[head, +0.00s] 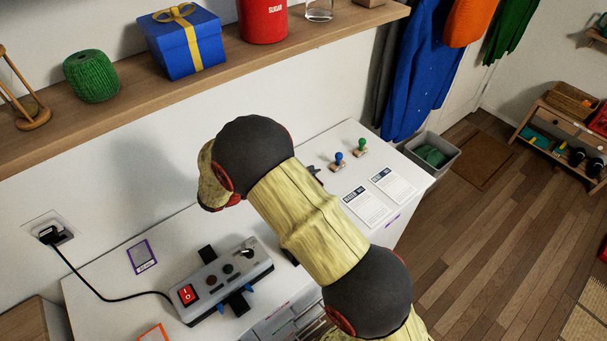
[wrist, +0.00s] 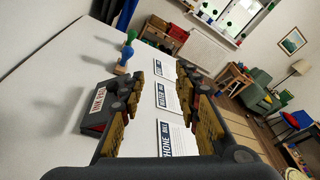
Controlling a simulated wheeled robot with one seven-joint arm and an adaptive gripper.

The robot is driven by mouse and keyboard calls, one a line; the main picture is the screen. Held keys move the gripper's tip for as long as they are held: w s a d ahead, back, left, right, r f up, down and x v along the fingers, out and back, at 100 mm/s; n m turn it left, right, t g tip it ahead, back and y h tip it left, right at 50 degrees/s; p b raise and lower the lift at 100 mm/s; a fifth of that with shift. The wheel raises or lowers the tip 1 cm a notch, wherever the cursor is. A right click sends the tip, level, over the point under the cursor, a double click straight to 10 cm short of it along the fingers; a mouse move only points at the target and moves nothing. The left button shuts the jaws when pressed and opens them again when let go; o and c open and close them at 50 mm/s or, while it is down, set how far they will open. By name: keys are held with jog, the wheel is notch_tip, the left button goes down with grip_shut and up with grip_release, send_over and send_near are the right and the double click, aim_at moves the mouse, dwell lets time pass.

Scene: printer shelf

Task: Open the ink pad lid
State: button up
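The ink pad (wrist: 93,115) is a dark box with a white "INK PAD" label on top, at the left of the wrist view. Its lid (wrist: 98,99) looks closed, but its right side is hidden behind a finger. My gripper (wrist: 163,84) is open, with its two brown and black fingers well apart and nothing seen between them. The left finger overlaps the ink pad in the picture; I cannot tell whether they touch. In the head view my arm hides the ink pad and most of the gripper.
A blue stamp (head: 338,159) and a green stamp (head: 361,147) stand near the white table's far end. Printed cards (head: 367,204) lie near its right edge. A grey switch box (head: 222,283) with a cable lies at the front left. A wooden shelf (head: 120,95) runs above.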

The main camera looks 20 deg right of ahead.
jog(key=w+a+f+n+t, duration=0.1)
jog(key=f, duration=0.1)
jog(key=w+a+f+n+t, duration=0.1)
jog(key=a+f+n, duration=0.1)
jog(key=w+a+f+n+t+h+b, duration=0.1)
jog(key=f+n, duration=0.1)
jog(key=shift+a+f+t, duration=0.3)
jog(key=shift+a+f, duration=0.05)
jog(key=shift+f, duration=0.05)
jog(key=shift+b+x, duration=0.95)
jog(key=shift+x, duration=2.9)
jog(key=shift+r, duration=0.1)
jog(key=shift+c, duration=0.2)
jog(key=c, duration=0.7)
grip_shut()
